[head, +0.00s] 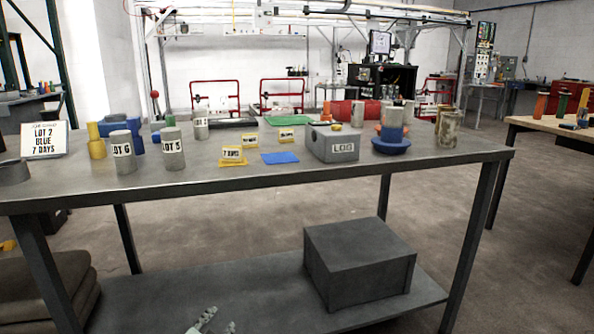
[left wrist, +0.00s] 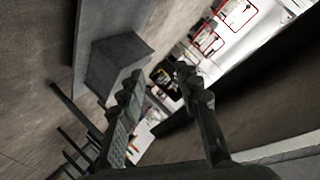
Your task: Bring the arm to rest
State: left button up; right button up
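My left gripper (head: 221,317) shows only at the bottom edge of the head view, in front of the table's lower shelf and below the tabletop. In the left wrist view its two fingers (left wrist: 160,78) stand apart with nothing between them. That view is tilted. The left arm itself is out of the head view. My right gripper is in neither view.
A grey table (head: 255,180) carries labelled cylinders, a grey LOG box (head: 333,147), a blue mat (head: 280,158) and small yellow signs. A dark grey box (head: 358,265) sits on its lower shelf. Another table (head: 560,133) stands right. Floor between them is clear.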

pick_arm(q)
jog(key=s+a+f+n+g, duration=0.2)
jog(key=s+f, duration=0.4)
jog(key=s, duration=0.3)
jog(key=s+a+f+n+g+y, duration=0.1)
jog(key=s+a+f+g, duration=0.3)
jog(key=s, duration=0.5)
jog(key=s+a+f+n+g+y, duration=0.1)
jog(key=s+a+f+n+g, duration=0.2)
jog(key=s+f, duration=0.5)
jog(key=shift+s+a+g, duration=0.15)
jog(key=shift+s+g, duration=0.25)
jog(key=shift+s, duration=0.35)
